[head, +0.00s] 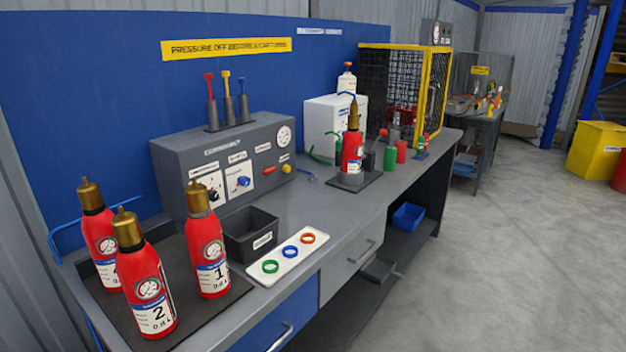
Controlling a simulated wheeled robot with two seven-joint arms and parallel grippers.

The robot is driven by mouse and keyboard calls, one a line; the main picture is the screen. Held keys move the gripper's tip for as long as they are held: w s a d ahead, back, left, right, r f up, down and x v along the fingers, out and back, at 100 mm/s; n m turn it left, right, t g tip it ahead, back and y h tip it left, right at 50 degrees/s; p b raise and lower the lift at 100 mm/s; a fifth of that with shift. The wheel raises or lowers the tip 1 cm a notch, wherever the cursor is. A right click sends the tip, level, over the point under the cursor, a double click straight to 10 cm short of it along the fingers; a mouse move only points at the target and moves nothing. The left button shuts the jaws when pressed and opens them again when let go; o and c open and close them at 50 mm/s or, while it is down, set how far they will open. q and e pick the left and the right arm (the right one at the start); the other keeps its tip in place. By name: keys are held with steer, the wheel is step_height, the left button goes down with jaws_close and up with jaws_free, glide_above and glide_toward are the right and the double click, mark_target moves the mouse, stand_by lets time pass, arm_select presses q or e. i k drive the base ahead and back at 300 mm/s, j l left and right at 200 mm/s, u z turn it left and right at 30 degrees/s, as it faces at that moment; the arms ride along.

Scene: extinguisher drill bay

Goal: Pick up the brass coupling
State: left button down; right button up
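No loose brass coupling can be made out. Brass-coloured fittings top the red extinguishers: one on the front extinguisher (150,285) marked 2, its fitting (128,230) pointing up; one on the extinguisher (207,250) marked 1, with its fitting (197,197); one on the back left extinguisher (98,235), with its fitting (90,195). A further red extinguisher (351,153) stands upright farther along the bench with a taller brass-coloured fitting (353,115). I cannot tell which of these is the coupling. Neither of my grippers is in view.
The grey bench (318,220) holds a dark open bin (250,246), a white strip (266,280) with green, blue and orange rings, and a grey gauge panel (225,165). A yellow-framed mesh cage (441,90) stands farther back. The floor (500,250) at right is clear.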

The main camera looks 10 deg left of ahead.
mark_target(353, 107)
steer(key=i+l+u, duration=0.1)
steer(key=u, duration=0.45)
steer(key=i+l+u, duration=0.35)
steer(key=l, duration=0.3)
steer(key=i+l+u, duration=0.35)
steer(key=l, duration=0.4)
